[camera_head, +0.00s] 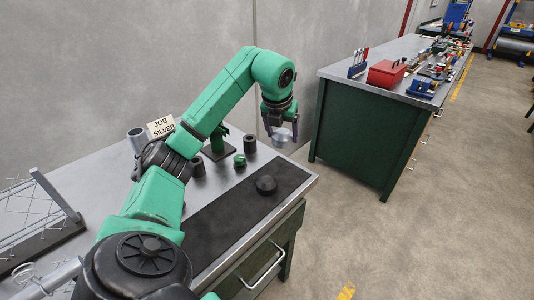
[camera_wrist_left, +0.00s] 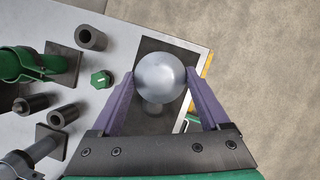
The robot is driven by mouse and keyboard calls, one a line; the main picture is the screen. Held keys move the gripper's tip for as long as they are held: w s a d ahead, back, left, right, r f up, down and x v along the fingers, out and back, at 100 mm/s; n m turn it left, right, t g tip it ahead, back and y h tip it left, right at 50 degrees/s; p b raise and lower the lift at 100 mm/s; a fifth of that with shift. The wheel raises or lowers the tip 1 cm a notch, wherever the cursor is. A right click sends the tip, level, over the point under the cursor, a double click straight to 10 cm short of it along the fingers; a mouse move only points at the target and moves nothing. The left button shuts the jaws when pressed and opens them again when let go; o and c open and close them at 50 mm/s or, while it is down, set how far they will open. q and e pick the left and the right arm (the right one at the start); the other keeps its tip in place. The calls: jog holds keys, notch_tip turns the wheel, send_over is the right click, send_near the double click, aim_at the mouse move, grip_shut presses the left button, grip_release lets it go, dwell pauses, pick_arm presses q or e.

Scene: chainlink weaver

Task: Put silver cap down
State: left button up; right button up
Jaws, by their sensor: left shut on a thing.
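My left gripper (camera_head: 282,128) is shut on the silver cap (camera_head: 281,137), a round, shiny dome. The gripper points down and holds the cap in the air, clear of the bench, near its far right end. In the left wrist view the silver cap (camera_wrist_left: 160,78) sits between the purple fingers, with the dark mat (camera_wrist_left: 150,122) below and behind it. My right gripper is not in view.
A sign reading "JOB SILVER" (camera_head: 162,128) stands at the back of the bench (camera_head: 100,165). A green knob (camera_head: 240,160), a dark tube (camera_head: 250,144) and a green clamp stand (camera_head: 217,148) are behind the mat. A wire rack (camera_head: 40,225) is at left. Most of the mat is clear.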

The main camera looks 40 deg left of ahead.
aim_at(277, 147)
pick_arm(q)
notch_tip(277, 147, down, 13)
jog(key=shift+p, duration=0.4)
jog(key=o, duration=1.2)
jog(key=shift+o, duration=0.2)
jog(key=shift+r, duration=0.1)
jog(key=b+v, duration=0.1)
jog(key=v, duration=1.1)
